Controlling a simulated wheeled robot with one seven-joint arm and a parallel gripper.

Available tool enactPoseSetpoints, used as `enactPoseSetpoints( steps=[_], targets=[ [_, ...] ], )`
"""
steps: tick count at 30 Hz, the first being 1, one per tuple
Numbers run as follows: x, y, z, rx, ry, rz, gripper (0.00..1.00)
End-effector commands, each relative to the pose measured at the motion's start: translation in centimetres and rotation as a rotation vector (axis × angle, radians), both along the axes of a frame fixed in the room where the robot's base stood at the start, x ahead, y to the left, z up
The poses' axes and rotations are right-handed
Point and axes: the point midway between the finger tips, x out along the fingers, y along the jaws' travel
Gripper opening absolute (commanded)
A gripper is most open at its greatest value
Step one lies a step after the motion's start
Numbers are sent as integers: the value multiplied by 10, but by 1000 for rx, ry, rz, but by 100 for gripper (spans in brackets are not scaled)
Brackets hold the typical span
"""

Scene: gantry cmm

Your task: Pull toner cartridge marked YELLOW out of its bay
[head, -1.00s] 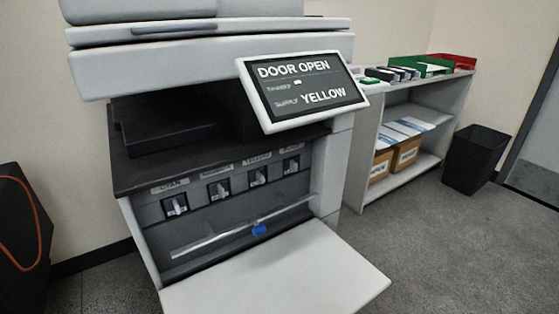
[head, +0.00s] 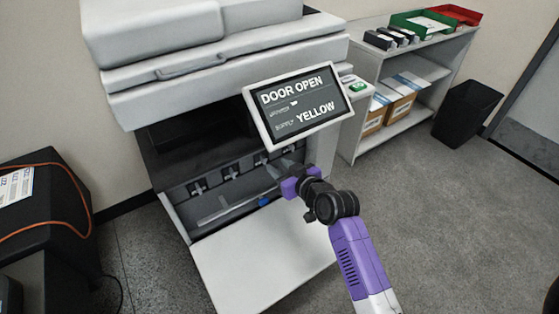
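The printer (head: 215,75) stands with its front door (head: 262,255) folded down, and its screen (head: 298,104) reads DOOR OPEN and YELLOW. A row of toner bays with pale cartridge handles runs across the opening. The leftmost handle (head: 198,187) and the second handle (head: 231,173) show. The third bay, where the yellow cartridge seems to sit, is small and dim; its label is too small to read now. My gripper (head: 277,168) is in front of the right part of the row and hides some of it. Whether its fingers are apart is unclear.
The tilted screen overhangs the right bays, close above my gripper. A shelf (head: 395,128) with boxes and trays and a black bin (head: 467,113) stand right. Carpet at right is clear.

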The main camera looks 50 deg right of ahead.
Motion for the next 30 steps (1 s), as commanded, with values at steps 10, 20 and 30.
enactPoseSetpoints(
  steps=[10, 20, 30],
  targets=[
    [-1, 5, -9, -1, 26, 21, 35],
    [23, -3, -18, 0, 25, 20, 35],
    [61, -13, -36, 0, 26, 19, 35]
  ],
)
